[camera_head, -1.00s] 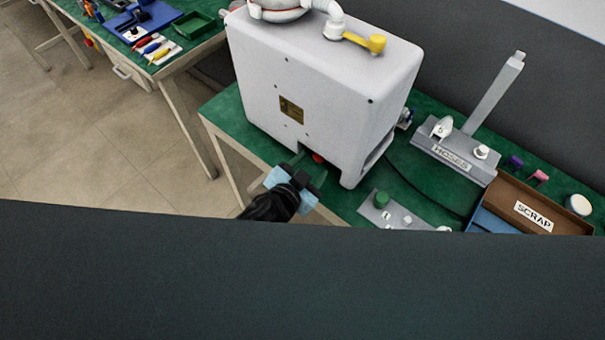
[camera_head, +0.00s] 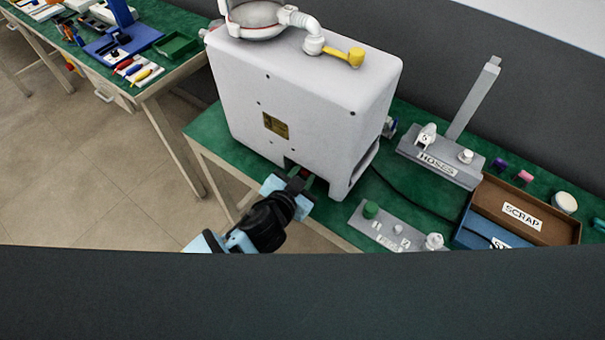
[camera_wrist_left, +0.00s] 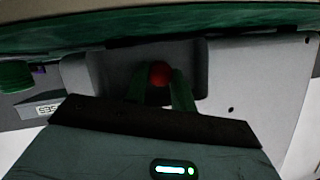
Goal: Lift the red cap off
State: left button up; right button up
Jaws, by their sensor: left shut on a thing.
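The red cap (camera_wrist_left: 160,74) shows in the left wrist view, between the two green fingers of my left gripper (camera_wrist_left: 161,90). My right gripper is not in view.
A second bench with tools (camera_head: 140,72) is at the left. A dark surface fills the bottom.

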pick_arm(q)
jog(key=shift+c, duration=0.2)
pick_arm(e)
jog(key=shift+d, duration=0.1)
pick_arm(q)
jog(key=shift+s+a, duration=0.1)
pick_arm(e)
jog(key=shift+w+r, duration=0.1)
pick_arm(q)
jog(key=shift+s+a, duration=0.2)
jog(key=shift+s, duration=0.1)
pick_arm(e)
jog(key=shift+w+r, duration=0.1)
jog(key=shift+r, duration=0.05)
pick_arm(q)
jog(key=shift+s+a, duration=0.2)
jog(key=shift+s, duration=0.05)
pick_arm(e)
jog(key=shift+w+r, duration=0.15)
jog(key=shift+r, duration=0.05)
pick_arm(q)
jog(key=shift+s+a+p, duration=0.1)
jog(key=shift+s+p, duration=0.1)
jog(key=shift+p, duration=0.1)
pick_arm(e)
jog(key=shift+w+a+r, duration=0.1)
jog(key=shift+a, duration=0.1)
